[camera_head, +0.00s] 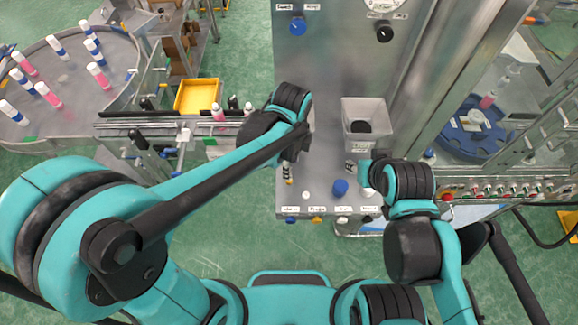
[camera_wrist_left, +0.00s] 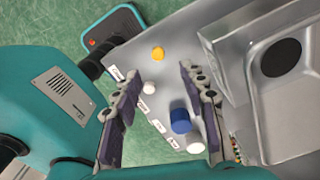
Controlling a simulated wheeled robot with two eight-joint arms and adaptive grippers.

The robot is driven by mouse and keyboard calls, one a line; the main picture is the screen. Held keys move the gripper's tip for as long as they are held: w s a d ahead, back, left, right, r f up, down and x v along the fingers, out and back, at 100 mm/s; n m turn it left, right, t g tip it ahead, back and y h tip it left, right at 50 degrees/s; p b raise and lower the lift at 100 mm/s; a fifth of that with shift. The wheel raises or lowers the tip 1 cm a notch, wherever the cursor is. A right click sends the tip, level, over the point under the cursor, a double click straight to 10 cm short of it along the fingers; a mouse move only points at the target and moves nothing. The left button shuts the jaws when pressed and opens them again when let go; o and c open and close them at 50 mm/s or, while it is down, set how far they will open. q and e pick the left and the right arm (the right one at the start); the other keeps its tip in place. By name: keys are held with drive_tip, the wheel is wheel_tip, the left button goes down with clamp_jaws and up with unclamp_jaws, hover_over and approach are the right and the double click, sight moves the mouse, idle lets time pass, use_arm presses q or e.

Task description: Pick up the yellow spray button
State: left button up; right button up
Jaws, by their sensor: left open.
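The yellow spray button (camera_wrist_left: 157,53) is a small round yellow piece on the grey metal bench, near the top of the left wrist view. In the head view it shows as a small yellow spot (camera_head: 289,181) at the left of the bench, partly covered by my left gripper (camera_head: 288,168). In the left wrist view my left gripper (camera_wrist_left: 160,76) is open and empty. The button appears just beyond its fingertips, between their lines, not touched. My right gripper (camera_head: 362,172) is over the right part of the bench, largely hidden by its own arm; its jaws cannot be made out.
On the bench stand a white piece (camera_wrist_left: 149,88), a blue piece (camera_wrist_left: 181,121) and another white piece (camera_wrist_left: 195,145), beside the labelled front edge. A grey bin (camera_head: 364,112) stands behind. A conveyor (camera_head: 170,118) with bottles lies to the left.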

use_arm(q)
wheel_tip(320, 180, down, 7)
drive_tip(key=shift+a+f, duration=0.15)
drive_tip(key=shift+s, duration=0.1)
drive_tip(key=c, duration=0.7)
drive_tip(key=shift+c, duration=0.2)
